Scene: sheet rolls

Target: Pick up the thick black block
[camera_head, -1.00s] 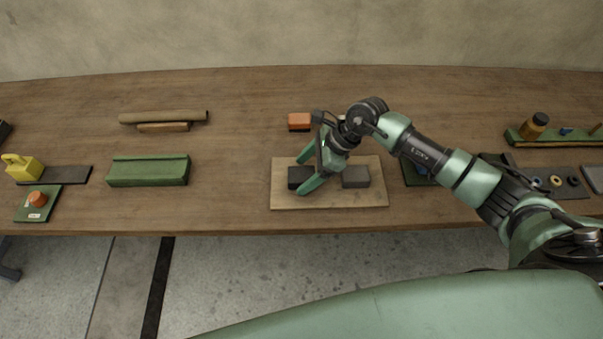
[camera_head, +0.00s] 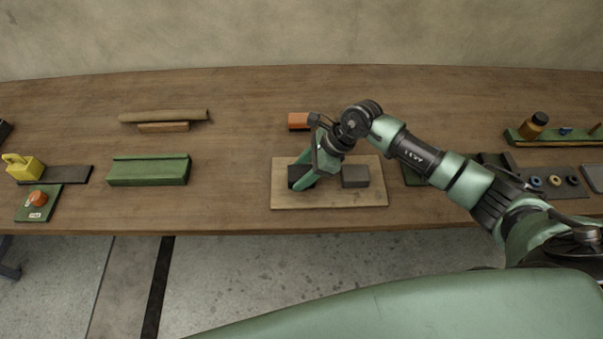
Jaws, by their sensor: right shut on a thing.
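A black block (camera_head: 293,173) sits at the left part of a light wooden board (camera_head: 340,200) near the front of the table. My right gripper (camera_head: 301,176) reaches down from the right and is shut on this block, its green fingers covering part of it. A dark grey block (camera_head: 355,176) lies on the right part of the same board, apart from the gripper. Whether the held block touches the board is hard to tell. My left gripper is not in view.
A long green block (camera_head: 148,170) and brown rolls (camera_head: 163,116) lie to the left. A yellow weight-like object (camera_head: 22,168) is at the far left. The table between green block and board is clear.

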